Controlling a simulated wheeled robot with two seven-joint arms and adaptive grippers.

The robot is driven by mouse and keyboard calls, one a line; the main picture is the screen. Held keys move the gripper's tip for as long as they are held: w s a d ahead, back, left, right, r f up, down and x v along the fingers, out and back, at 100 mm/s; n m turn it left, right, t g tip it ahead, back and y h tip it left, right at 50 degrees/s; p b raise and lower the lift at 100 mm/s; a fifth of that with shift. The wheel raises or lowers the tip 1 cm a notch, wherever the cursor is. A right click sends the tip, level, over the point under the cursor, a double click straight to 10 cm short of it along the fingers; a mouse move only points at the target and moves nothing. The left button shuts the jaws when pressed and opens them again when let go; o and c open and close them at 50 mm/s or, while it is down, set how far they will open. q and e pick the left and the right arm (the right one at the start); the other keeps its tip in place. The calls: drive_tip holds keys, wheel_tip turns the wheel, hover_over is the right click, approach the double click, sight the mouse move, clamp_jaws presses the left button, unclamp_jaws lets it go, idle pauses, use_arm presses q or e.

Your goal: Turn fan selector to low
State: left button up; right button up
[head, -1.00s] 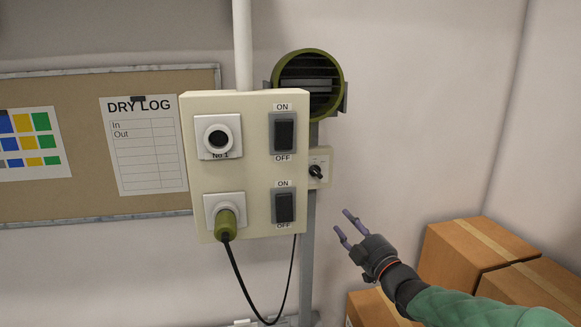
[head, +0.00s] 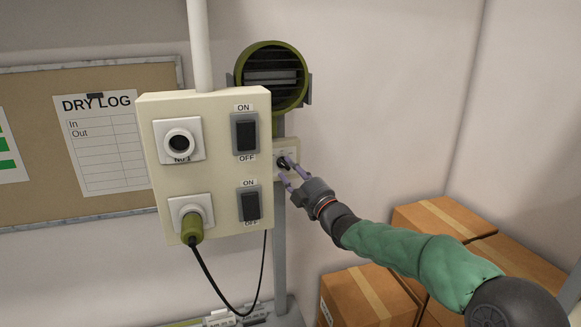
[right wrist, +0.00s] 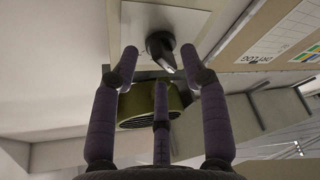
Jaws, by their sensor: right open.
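The fan selector is a small black knob (head: 283,163) on a cream plate (head: 292,148), beside the switch box and below the round green fan (head: 272,77). In the right wrist view the knob (right wrist: 160,46) lies ahead of and between my fingers, with its pointer toward the lower right. My right gripper (head: 287,170) is open at the knob, its fingertips partly covering it in the head view. In the right wrist view the fingers (right wrist: 150,70) stand apart; I cannot tell whether any touches the knob. The plate's markings are too small to read. My left gripper is out of view.
The cream switch box (head: 205,105) stands close left of the selector, with two black rocker switches and two sockets. A green plug (head: 191,227) with a black cable sits in the lower socket. Cardboard boxes (head: 440,222) stand at the lower right.

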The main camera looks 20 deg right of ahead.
drive_tip(key=shift+w+a+r, duration=0.15)
drive_tip(key=shift+w, duration=0.3)
clamp_jaws()
